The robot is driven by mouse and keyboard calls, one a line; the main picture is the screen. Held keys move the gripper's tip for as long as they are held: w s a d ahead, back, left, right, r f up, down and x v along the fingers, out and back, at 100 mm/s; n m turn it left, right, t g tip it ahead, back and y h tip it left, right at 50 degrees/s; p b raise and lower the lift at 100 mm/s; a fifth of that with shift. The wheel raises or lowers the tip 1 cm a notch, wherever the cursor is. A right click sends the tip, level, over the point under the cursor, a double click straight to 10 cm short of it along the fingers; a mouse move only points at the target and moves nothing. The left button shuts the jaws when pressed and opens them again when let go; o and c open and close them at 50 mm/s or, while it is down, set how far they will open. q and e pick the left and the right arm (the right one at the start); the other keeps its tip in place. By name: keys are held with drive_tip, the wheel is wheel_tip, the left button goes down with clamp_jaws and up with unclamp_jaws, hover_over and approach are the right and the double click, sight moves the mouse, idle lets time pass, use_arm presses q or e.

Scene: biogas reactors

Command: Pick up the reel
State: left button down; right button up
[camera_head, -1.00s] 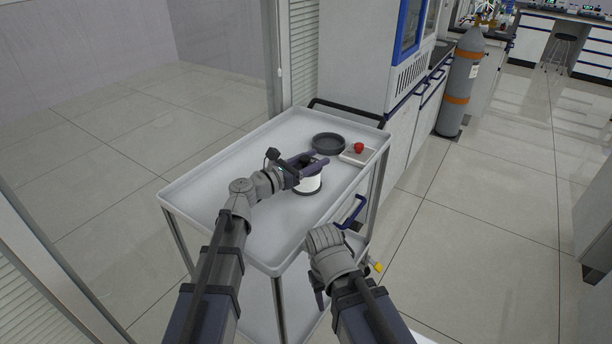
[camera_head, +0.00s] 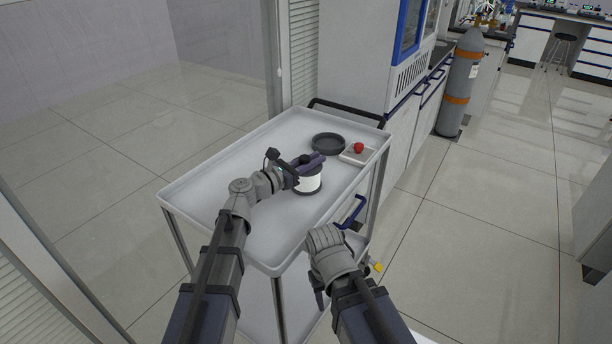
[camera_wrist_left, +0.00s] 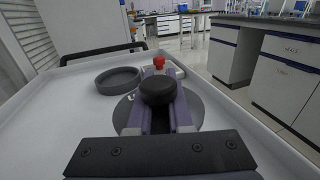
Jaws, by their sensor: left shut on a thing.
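The reel (camera_head: 308,182) stands upright on the white cart, with a white band around its middle, a dark lower flange and a black knob on top. In the left wrist view the black knob (camera_wrist_left: 158,90) sits between the fingers, above the round dark flange (camera_wrist_left: 196,108). My left gripper (camera_head: 309,162) is shut on the reel at its top knob. The fingers hide part of the reel's top. My right gripper (camera_head: 322,290) hangs low beside the cart's front right corner, and its fingers are mostly hidden by the wrist.
On the cart (camera_head: 215,165) a dark round dish (camera_head: 328,143) lies behind the reel. A small white box with a red button (camera_head: 358,148) sits right of the dish. The cart has a raised rim. Its left part is clear. Cabinets stand behind on the right.

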use_arm(q)
drive_tip(key=shift+r, duration=0.15)
idle(0.8)
wheel_tip(320, 180, up, 10)
drive_tip(key=p, duration=1)
